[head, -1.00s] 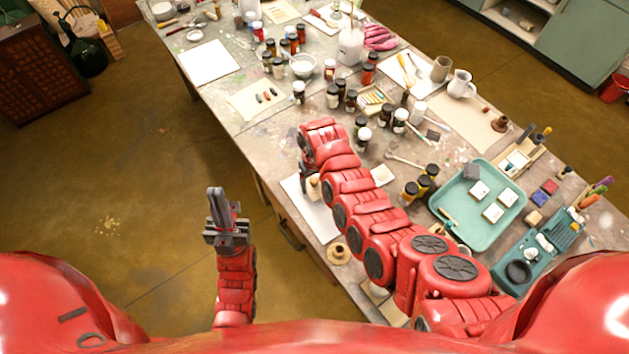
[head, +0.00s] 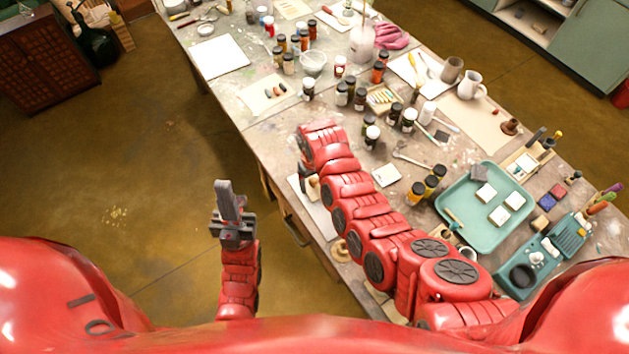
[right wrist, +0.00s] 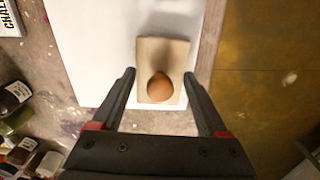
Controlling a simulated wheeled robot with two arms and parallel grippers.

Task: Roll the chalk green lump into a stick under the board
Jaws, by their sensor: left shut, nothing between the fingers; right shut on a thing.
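The board (right wrist: 180,50) is a small pale wooden block with a round brown knob (right wrist: 159,88) on top. It lies over a white sheet (right wrist: 90,50) in the right wrist view. My right gripper (right wrist: 159,77) has a finger at each side of the board and is shut on it. In the head view my right arm covers most of it; the knob (head: 313,184) shows beside the gripper, over the white sheet (head: 322,218). My left gripper (head: 225,187) is shut and empty, off the table to the left. I cannot see the chalk green lump; anything under the board is hidden.
Several pigment jars (head: 342,94) crowd the middle of the table. A teal tray (head: 462,235) with white blocks stands at the right. A beige sheet (head: 252,104) holds small coloured pieces. The table's left edge runs close by the white sheet; open floor lies beyond.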

